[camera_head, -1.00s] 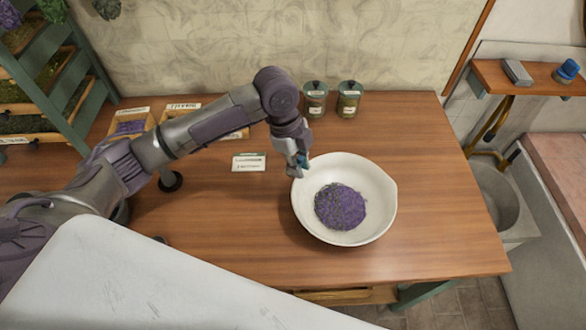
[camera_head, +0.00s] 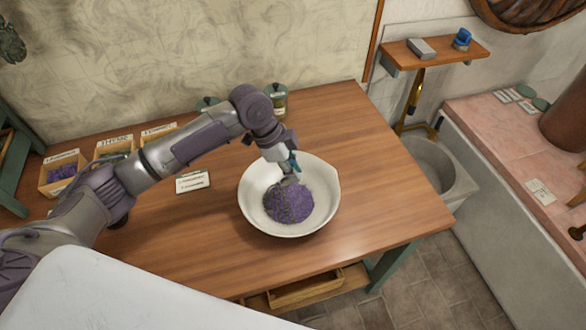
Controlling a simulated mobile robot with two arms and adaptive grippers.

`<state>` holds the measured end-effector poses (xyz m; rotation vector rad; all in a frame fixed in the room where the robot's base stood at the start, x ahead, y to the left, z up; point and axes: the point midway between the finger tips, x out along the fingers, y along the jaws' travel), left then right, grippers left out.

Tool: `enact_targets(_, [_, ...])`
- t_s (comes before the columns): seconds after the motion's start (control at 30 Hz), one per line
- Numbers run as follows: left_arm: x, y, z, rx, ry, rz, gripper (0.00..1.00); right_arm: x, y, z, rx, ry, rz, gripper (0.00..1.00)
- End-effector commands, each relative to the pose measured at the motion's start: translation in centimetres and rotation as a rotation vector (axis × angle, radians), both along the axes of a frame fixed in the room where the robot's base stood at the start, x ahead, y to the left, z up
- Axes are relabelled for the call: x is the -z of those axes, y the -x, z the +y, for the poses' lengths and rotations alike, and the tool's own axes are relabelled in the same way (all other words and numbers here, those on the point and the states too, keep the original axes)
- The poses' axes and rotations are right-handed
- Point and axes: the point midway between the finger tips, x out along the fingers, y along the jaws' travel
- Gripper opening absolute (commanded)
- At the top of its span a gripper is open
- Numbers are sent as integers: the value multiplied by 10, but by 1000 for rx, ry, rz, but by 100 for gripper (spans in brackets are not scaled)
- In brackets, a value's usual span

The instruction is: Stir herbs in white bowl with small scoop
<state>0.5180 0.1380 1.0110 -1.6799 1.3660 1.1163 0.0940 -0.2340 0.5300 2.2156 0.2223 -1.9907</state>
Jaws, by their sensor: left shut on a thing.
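The white bowl (camera_head: 252,211) stands on the wooden table. My left gripper (camera_head: 287,170) is over the far part of the bowl, pointing down, and is shut on a small scoop (camera_head: 290,181). The scoop is mostly hidden by the gripper; its lower end is at the far edge of the herbs, and I cannot tell how deep it reaches. My right gripper is out of view.
The wooden table (camera_head: 380,165) is clear to the right of the bowl. Herb boxes (camera_head: 60,173) and a label card (camera_head: 193,181) lie left. A jar (camera_head: 279,100) stands behind my arm. A wall shelf (camera_head: 440,55) and a basin (camera_head: 430,165) are at the right.

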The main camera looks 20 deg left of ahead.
Motion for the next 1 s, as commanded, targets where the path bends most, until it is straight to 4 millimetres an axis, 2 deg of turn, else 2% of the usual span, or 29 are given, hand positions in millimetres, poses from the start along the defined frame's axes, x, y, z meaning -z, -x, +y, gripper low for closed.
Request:
enact_targets(0.03, [9, 0, 0, 0, 0, -1, 0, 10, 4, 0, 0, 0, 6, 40])
enact_targets(0.17, [19, 0, 0, 1, 0, -1, 0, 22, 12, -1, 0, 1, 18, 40])
enact_targets(0.8, [75, 0, 0, -1, 0, 1, 0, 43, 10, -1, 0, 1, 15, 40])
enact_targets(1.0, [87, 0, 0, 1, 0, 1, 0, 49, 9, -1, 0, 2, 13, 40])
